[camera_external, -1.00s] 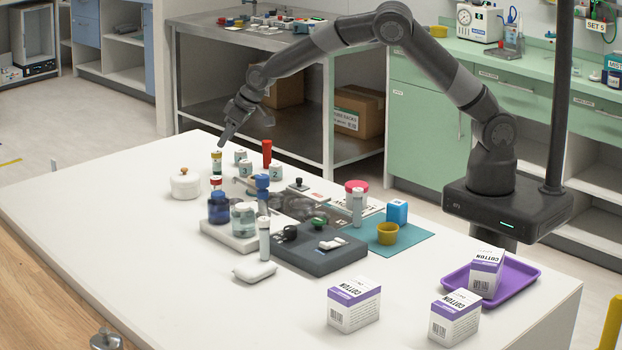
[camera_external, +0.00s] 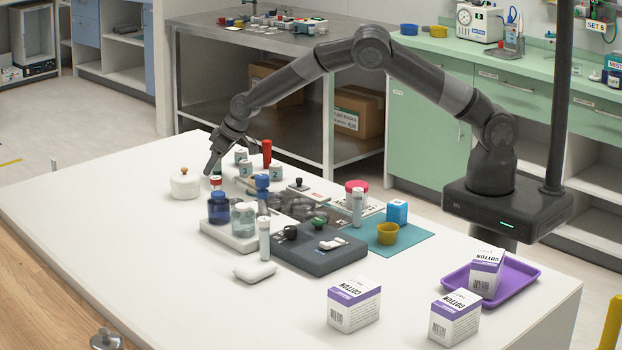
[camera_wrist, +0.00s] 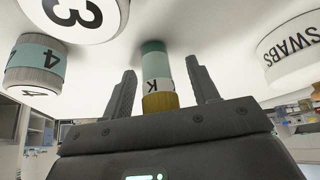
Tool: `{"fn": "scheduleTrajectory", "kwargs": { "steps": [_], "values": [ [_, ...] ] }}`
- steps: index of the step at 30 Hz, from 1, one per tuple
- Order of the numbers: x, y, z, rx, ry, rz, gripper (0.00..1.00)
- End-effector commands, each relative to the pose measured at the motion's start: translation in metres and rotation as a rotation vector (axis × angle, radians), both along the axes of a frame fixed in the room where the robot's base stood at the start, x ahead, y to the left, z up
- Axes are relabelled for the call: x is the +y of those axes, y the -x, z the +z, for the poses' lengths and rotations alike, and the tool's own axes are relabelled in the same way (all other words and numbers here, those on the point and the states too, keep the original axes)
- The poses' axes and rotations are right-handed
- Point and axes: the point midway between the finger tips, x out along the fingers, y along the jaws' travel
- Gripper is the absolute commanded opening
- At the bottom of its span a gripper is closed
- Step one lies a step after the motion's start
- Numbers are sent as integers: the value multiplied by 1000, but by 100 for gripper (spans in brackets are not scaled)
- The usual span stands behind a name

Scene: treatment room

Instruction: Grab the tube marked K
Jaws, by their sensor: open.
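The tube marked K (camera_wrist: 157,68) shows in the wrist view, with a teal part, a white label bearing the K and a yellow end. It stands between the two fingers of my gripper (camera_wrist: 161,72), with a visible gap on each side. My gripper is open and holds nothing. In the external view my gripper (camera_external: 211,172) points down near the far left part of the white table (camera_external: 130,220). There the K tube is hidden behind the fingers.
A SWABS jar (camera_wrist: 292,48) is right of the fingers in the wrist view; it is the white lidded jar (camera_external: 185,185) outside. Pots marked 3 (camera_wrist: 80,14) and 4 (camera_wrist: 36,62) are to the left.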

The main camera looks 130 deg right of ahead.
Motion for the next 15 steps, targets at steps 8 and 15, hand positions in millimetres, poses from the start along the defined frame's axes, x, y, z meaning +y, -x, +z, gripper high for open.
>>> {"fn": "scheduleTrajectory", "kwargs": {
  "steps": [8,15],
  "values": [
    [0,0,0,0,0,0,43],
    [0,0,0,0,-1,-1,23]
  ]
}}
